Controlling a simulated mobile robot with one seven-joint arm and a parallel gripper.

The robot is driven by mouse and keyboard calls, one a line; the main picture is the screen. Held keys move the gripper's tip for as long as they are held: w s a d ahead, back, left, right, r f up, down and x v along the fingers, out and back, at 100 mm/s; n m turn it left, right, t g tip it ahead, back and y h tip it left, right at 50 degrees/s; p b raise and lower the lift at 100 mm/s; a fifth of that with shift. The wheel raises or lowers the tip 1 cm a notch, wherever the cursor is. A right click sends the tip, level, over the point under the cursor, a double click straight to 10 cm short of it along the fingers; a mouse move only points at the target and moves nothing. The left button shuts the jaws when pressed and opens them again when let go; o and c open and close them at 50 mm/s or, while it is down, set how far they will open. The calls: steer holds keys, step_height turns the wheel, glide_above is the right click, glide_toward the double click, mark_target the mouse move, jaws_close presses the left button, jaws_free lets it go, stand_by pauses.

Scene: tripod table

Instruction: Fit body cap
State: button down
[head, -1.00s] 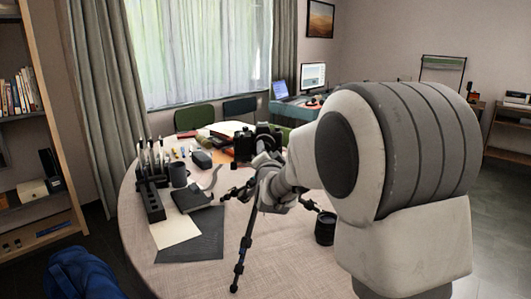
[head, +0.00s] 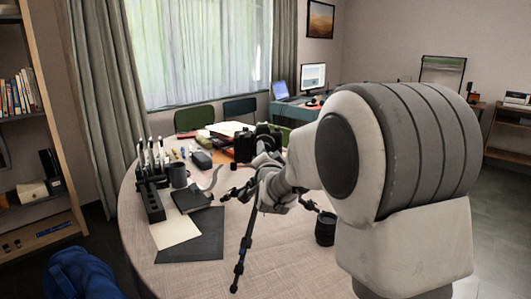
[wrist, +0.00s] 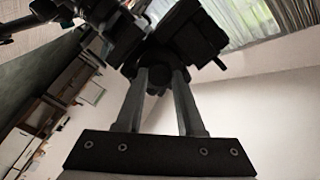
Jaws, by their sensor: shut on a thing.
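A black camera (head: 244,148) sits on a tripod that stands on the round table (head: 187,275). One dark tripod leg (head: 240,255) reaches towards the table's front. My gripper (wrist: 160,76) is at the near side of the camera, with both fingers pointing at it. The fingers are shut on a small dark round thing (wrist: 159,88), likely the body cap. In the wrist view the camera body (wrist: 190,38) is directly beyond the fingertips. I cannot tell whether the cap touches the camera's mount. In the head view my arm and gripper hide the cap.
A black lens-like cylinder (head: 325,230) stands right of the tripod leg. At the left are a dark rack with upright tools (head: 152,165), a mug (head: 179,176), a dark notebook (head: 190,199) and a dark grey mat (head: 192,244). The table's front middle is mostly clear.

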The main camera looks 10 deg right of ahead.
steer(key=shift+f+m+b, duration=0.1)
steer(key=shift+m+b, duration=0.4)
steer(key=shift+b, duration=0.3)
steer(key=shift+m+b, duration=0.6)
steer(key=shift+b, duration=0.05)
steer(key=shift+m+b, duration=1.3)
steer(key=shift+b, duration=0.85)
